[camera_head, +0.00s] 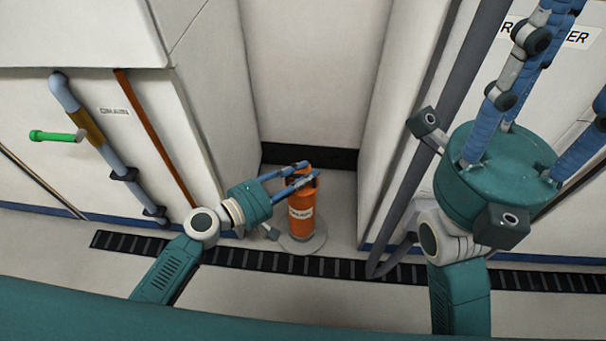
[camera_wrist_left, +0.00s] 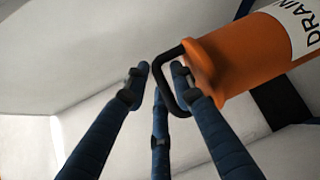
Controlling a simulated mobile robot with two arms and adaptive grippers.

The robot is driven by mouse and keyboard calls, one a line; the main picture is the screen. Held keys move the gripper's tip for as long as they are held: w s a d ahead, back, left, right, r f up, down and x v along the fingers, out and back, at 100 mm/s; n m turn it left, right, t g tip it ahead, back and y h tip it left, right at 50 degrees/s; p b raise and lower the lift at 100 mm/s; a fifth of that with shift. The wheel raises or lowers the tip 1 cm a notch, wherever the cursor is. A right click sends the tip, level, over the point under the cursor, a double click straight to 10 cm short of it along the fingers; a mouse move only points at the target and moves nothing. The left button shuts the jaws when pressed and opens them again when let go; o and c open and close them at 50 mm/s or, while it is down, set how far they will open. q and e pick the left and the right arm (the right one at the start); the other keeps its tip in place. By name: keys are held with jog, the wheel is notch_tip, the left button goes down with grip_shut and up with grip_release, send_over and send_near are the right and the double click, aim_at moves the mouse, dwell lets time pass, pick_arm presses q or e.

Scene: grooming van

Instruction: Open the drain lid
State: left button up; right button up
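The orange drain cylinder (camera_head: 301,212) stands upright on a round grey base in the recess. It has a white label reading DRAIN, partly cut off in the left wrist view (camera_wrist_left: 240,55). A black loop handle (camera_wrist_left: 166,98) sticks out from its end. My left gripper (camera_head: 307,171) is at the cylinder's top. In the left wrist view its fingers (camera_wrist_left: 160,72) straddle the handle bar, with one fingertip inside the loop and a visible gap on the other side. My right gripper (camera_head: 550,95) is raised at the upper right, its fingers spread, their tips out of frame.
A black slotted strip (camera_head: 255,258) runs along the floor in front. White walls flank the recess. A grey pipe (camera_head: 405,205) is at its right. A blue pipe (camera_head: 95,130) and green handle (camera_head: 55,136) are at the left.

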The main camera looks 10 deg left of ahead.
pick_arm(q)
grip_shut()
